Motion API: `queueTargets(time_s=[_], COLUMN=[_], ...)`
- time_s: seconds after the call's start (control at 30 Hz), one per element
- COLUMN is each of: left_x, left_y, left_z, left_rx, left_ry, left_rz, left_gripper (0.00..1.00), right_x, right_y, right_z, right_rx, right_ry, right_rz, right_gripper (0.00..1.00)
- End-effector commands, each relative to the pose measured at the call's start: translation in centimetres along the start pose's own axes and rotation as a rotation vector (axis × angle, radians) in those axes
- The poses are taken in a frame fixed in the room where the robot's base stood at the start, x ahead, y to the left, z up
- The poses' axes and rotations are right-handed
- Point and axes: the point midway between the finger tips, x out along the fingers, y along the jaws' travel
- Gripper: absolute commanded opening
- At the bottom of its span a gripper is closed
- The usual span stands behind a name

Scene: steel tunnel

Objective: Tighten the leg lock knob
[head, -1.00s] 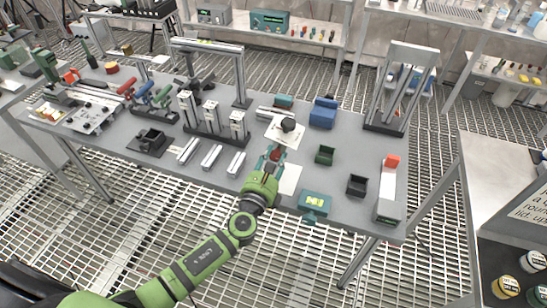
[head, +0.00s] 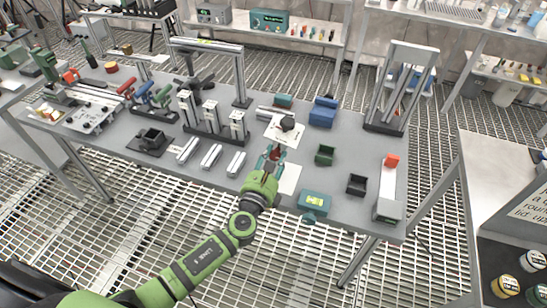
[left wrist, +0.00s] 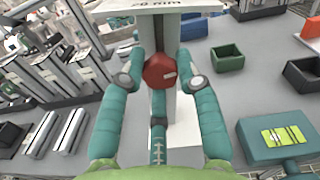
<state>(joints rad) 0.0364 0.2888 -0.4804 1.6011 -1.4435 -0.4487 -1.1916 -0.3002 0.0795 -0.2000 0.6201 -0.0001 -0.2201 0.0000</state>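The red lock knob (left wrist: 160,71) sits on a grey post or leg tube (left wrist: 170,34) in the left wrist view. The knob's far side is hidden. My right gripper is not in view.
The grey bench (head: 338,188) carries a teal level box (head: 314,203), a green bin (head: 325,154) and a black bin (head: 357,185) to the right of my gripper. A tall frame (head: 400,88) stands at the back right.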

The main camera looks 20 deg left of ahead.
Motion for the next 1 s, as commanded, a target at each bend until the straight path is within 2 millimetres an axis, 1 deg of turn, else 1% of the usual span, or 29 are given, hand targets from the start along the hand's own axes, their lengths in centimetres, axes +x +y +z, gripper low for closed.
queueTargets(time_s=[0.03,0.07,0.67,0.77,0.87,0.97,1.0], left_x=[0.1,0.1,0.0,-0.1,-0.9,-2.4,-3.2], left_y=[-0.1,-0.1,0.0,0.0,0.0,0.0,0.0], left_z=[0.2,0.2,0.0,0.0,-0.1,-0.1,-0.1], left_rx=[0.0,0.0,0.0,0.0,0.0,0.0,0.0], left_ry=[-0.005,-0.005,-0.001,0.0,0.002,0.002,0.003], left_rz=[-0.001,-0.001,0.0,0.0,0.0,0.0,0.0], left_gripper=[0.45,0.57,0.57,0.57,0.57,0.57,0.57], right_x=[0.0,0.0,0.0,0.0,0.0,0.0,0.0], right_y=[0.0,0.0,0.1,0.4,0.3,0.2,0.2], right_z=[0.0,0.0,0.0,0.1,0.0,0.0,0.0], right_rx=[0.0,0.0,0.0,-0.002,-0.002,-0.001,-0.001], right_ry=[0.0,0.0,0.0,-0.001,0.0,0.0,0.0], right_rz=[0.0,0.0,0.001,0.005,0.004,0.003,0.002], right_gripper=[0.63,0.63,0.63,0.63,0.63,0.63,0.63])
